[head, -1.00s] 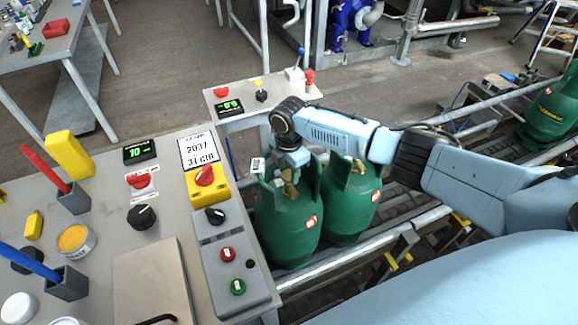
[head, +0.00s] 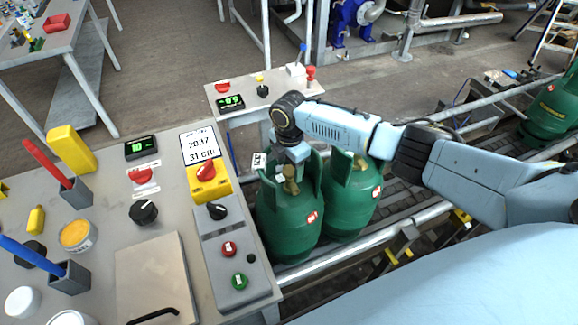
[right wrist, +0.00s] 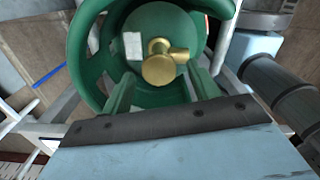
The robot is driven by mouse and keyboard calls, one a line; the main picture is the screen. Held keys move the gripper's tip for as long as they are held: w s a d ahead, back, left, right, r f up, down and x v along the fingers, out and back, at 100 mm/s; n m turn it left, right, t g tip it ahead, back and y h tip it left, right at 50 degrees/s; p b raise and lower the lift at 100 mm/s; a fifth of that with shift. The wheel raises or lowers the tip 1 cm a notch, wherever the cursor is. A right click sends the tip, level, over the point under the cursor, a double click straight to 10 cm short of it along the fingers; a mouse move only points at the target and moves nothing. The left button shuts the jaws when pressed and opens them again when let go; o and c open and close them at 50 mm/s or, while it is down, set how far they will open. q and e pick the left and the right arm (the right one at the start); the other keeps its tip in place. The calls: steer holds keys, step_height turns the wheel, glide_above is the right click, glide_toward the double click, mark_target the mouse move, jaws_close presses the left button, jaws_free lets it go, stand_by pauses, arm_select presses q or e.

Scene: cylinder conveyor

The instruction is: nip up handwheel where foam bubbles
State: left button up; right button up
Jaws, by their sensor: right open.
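Two green gas cylinders stand upright side by side on the conveyor: a front one (head: 285,226) and one behind to its right (head: 346,212). The front one has a brass valve (head: 291,180) inside its collar. The right wrist view shows this brass valve, with its round knob (right wrist: 158,70), from above. My right gripper (right wrist: 161,84) is open, its two fingers reaching down either side of the knob, apart from it. Pale patches (right wrist: 132,46) show beside the valve; I cannot tell whether any is foam. The rear cylinder's valve (head: 360,163) also shows. My left gripper is out of view.
A control bench (head: 75,230) with knobs, a display, a lidded plate and pen holders fills the left. A smaller panel table (head: 270,95) stands behind the cylinders. Conveyor rails (head: 360,243) run beside them. Another green cylinder (head: 551,112) is far right.

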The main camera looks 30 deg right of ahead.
mark_target(289, 170)
step_height(289, 170, up, 13)
steer(key=p, duration=0.2)
steer(key=shift+f, duration=0.15)
stand_by(0.3)
